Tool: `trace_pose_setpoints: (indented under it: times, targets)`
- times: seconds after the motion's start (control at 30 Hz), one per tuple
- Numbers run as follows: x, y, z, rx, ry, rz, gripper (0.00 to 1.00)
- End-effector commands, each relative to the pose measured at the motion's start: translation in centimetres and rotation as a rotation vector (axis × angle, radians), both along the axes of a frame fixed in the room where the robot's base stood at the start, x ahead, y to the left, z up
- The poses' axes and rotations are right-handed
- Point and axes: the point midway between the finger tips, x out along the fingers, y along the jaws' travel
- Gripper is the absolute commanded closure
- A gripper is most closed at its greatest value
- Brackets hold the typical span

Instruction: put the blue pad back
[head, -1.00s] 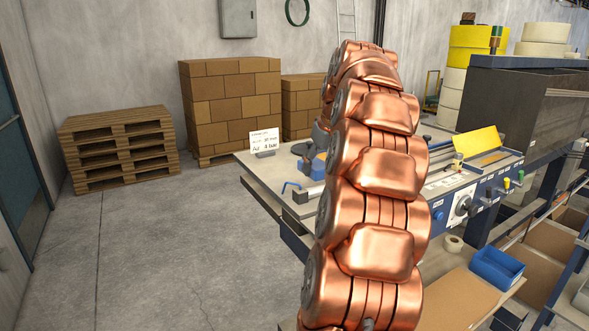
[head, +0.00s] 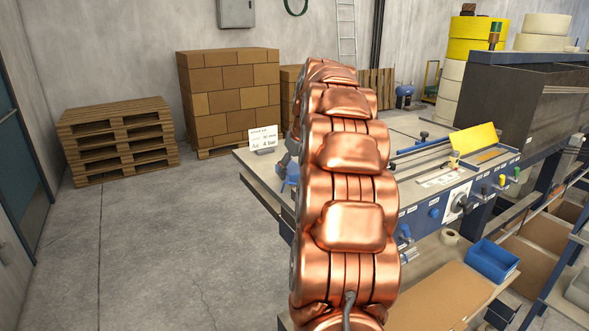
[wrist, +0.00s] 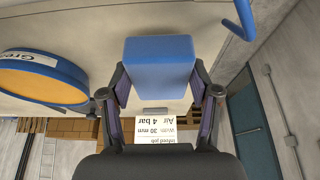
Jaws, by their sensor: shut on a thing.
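The blue pad (wrist: 160,62), a plain blue block, sits between the fingers of my gripper (wrist: 158,84) in the wrist view. The dark fingers are shut on its two sides. The wrist picture is upside down, with the pale table top (wrist: 100,22) around the pad; whether the pad touches it I cannot tell. In the head view my copper-coloured arm hides most of the gripper; a small blue patch shows at the arm's left edge, above the table's left end.
A white job card (head: 263,139) stands on the table's left corner; it also shows in the wrist view (wrist: 156,132). A round tin with a grease label (wrist: 40,78) and a blue hooked rod (wrist: 243,18) are near the gripper. A blue bin (head: 492,261) stands front right. The floor at left is clear.

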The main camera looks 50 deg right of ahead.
Motion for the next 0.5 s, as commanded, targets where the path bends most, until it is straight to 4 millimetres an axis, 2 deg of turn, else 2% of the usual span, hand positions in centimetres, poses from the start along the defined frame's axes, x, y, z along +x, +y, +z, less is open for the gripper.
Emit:
trace_pose_setpoints:
  times: [0.5]
  targets:
    - [0.00, 0.01, -1.15, 0.000, 0.000, 0.001, 0.66]
